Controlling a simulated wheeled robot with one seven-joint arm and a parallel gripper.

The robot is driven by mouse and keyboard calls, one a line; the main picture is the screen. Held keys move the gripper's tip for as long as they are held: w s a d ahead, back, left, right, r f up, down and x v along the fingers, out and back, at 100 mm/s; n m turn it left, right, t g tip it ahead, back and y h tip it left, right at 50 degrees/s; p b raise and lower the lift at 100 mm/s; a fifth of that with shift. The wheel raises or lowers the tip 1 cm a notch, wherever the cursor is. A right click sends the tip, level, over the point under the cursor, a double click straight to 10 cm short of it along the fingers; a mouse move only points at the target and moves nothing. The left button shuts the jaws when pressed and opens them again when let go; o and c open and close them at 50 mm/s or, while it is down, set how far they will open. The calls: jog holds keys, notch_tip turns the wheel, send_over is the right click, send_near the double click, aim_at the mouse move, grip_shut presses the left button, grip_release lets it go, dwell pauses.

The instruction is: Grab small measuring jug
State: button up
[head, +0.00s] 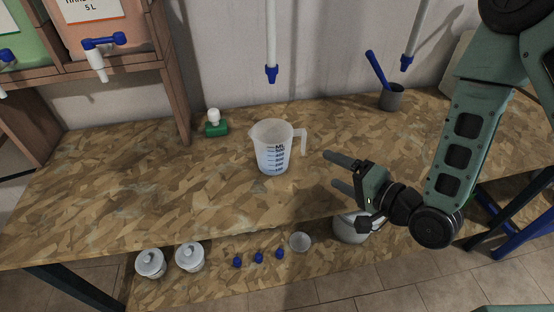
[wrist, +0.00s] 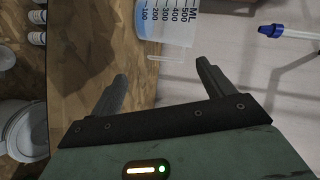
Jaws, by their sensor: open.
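The small measuring jug (head: 273,150) is a translucent white jug with blue scale marks. It stands upright on the wooden worktop, its handle on the right side.
A green bottle with a white top (head: 215,123) stands left of the jug. A grey cup with a blue tool (head: 391,97) stands back right. A blue-tipped white pipe (head: 271,50) hangs above. Lidded jars (head: 150,264) and blue caps (head: 258,257) are on the lower shelf.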

jog(key=d+m+t, duration=0.1)
jog(key=f+m+b, duration=0.1)
jog(key=d+m+t, duration=0.1)
jog(key=shift+s+d+f+m+t+y, duration=0.25)
jog(key=shift+d+m+t+y, duration=0.05)
jog(key=shift+m+y, duration=0.1)
jog(key=b+x, duration=0.5)
jog(key=b, duration=0.2)
jog(key=shift+f, duration=0.15)
jog(key=b+x, duration=0.2)
jog(key=b, duration=0.4)
jog(key=shift+w+b, duration=0.1)
jog(key=shift+b, duration=0.25)
jog(key=x, duration=0.2)
jog(key=p+x, duration=0.1)
jog(key=x, duration=0.1)
jog(key=shift+r, duration=0.3)
jog(key=shift+x, duration=3.05)
jog(key=shift+w+d+f, duration=0.1)
jog(key=shift+f, duration=0.1)
jog(key=c, duration=0.8)
